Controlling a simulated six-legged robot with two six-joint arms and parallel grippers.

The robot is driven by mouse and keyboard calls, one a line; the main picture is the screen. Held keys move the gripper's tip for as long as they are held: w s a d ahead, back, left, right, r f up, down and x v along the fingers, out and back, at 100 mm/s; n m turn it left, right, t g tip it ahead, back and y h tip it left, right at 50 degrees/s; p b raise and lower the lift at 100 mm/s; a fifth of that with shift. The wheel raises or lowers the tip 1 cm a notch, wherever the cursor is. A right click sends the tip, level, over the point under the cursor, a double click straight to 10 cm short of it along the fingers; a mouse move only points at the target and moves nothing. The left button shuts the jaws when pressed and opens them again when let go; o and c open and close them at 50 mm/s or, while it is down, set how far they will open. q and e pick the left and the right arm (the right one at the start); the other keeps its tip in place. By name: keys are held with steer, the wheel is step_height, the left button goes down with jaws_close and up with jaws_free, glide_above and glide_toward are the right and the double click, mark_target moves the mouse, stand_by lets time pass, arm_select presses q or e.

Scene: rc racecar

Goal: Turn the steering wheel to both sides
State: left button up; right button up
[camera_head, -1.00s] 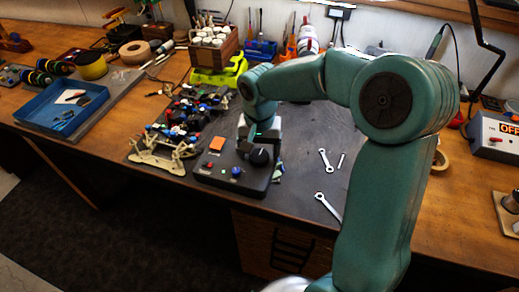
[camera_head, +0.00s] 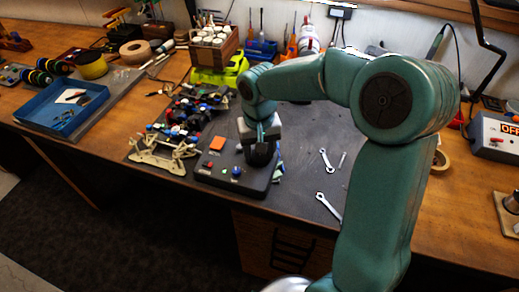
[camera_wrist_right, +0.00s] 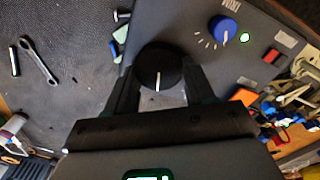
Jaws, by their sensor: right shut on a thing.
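The steering wheel is a round black knob (camera_head: 262,156) on the right side of a dark controller box (camera_head: 249,184). In the right wrist view the knob (camera_wrist_right: 157,62) shows a white line on its face, pointing roughly toward the wrist. My right gripper (camera_head: 261,137) reaches down onto it from behind, with one finger on each side, and is shut on it. The gripper partly hides the knob in the head view. A blue trim knob (camera_wrist_right: 223,29) and a red switch (camera_wrist_right: 271,55) are on the same box. My left gripper is not in view.
A car chassis (camera_head: 163,155) with many coloured parts stands just left of the controller. Wrenches (camera_head: 325,160) lie on the dark mat to the right. A blue tray (camera_head: 40,122) is at the far left. A green car body (camera_head: 222,76) is behind.

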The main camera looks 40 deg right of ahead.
steer(key=n, duration=0.5)
steer(key=shift+w+a+n, duration=0.1)
steer(key=shift+n, duration=0.2)
stand_by(0.5)
steer(key=o, duration=1)
steer(key=shift+o, duration=0.2)
steer(key=shift+r, duration=0.1)
step_height(320, 180, up, 16)
steer(key=p, duration=0.1)
steer(key=shift+r, duration=0.15)
